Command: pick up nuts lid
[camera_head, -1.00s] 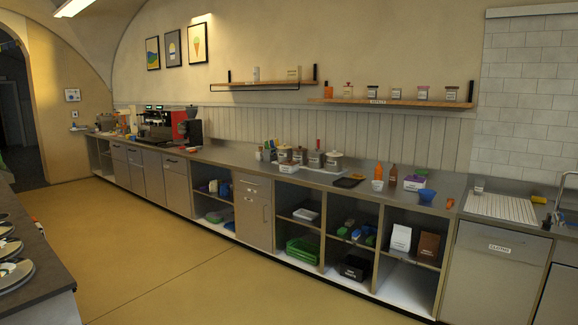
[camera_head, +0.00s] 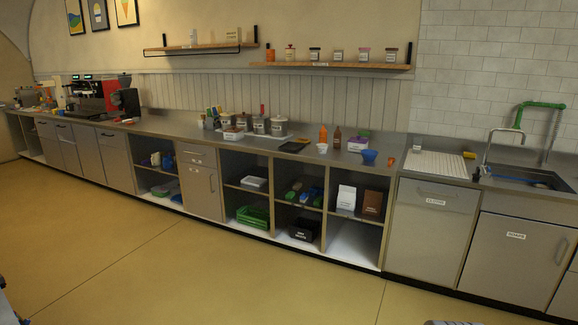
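Several lidded metal containers stand in a group on the back counter, with a left one (camera_head: 226,120), a middle one (camera_head: 258,125) and a right one (camera_head: 278,126). They have pale lids with small knobs. Red and green handles stick up among them. Their labels are too small to read, so I cannot tell which lid is the nuts lid. My gripper is not in view. A small grey shape at the bottom right edge is too cut off to name.
The long counter (camera_head: 180,132) has open shelves and cupboards below. An orange bottle (camera_head: 323,135), a blue bowl (camera_head: 369,157) and a dark tray (camera_head: 293,146) stand right of the containers. A sink (camera_head: 525,178) is at the far right. The yellow floor before the counter is clear.

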